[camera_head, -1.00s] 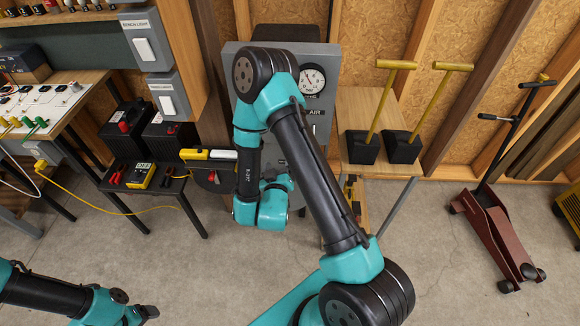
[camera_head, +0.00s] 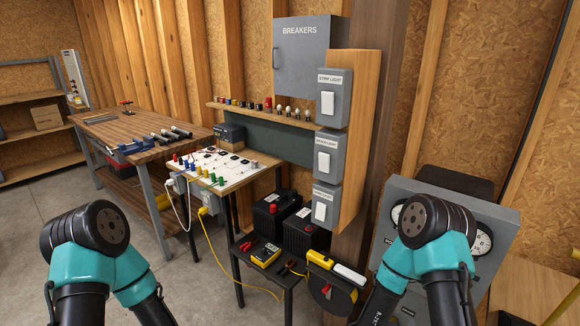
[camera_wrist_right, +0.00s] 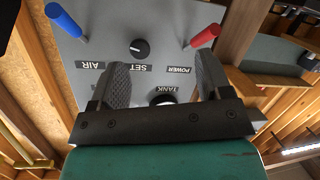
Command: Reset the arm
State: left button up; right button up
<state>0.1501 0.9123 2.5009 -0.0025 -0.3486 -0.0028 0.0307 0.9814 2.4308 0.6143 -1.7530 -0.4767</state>
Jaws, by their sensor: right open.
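My right gripper (camera_wrist_right: 164,82) shows in the right wrist view with its two dark fingers apart and nothing between them. It faces the grey control panel (camera_wrist_right: 175,20), which also stands at the right of the head view (camera_head: 470,195). The wrist view shows a blue-handled lever (camera_wrist_right: 65,20), a red-handled lever (camera_wrist_right: 205,36) and a black knob (camera_wrist_right: 140,49) on the panel. Whether the fingers touch the panel is unclear. In the head view, my right arm's bent links hide part of the panel and its gauges. My left arm is bent at lower left; its gripper is out of view.
A small black table (camera_head: 270,276) holds a yellow meter (camera_head: 265,255), beside two black batteries (camera_head: 305,232). A bench with a white circuit board (camera_head: 215,165) stands behind. Grey switch boxes (camera_head: 328,155) and a breaker cabinet (camera_head: 308,60) hang above. Concrete floor is open at left.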

jog(key=s+a+f+g+y, duration=0.3)
jog(key=a+f+g+y, duration=0.25)
jog(key=f+y, duration=0.35)
jog(key=s+a+f+g+y, duration=0.1)
jog(key=s+a+g, duration=0.1)
jog(key=s+g, duration=0.1)
jog(key=s+a+f+n+g+y, duration=0.1)
jog(key=s+a+f+g+y, duration=0.1)
jog(key=s, duration=0.4)
jog(key=shift+a+f+g, duration=0.25)
jog(key=shift+f+g, duration=0.05)
jog(key=shift+g, duration=0.35)
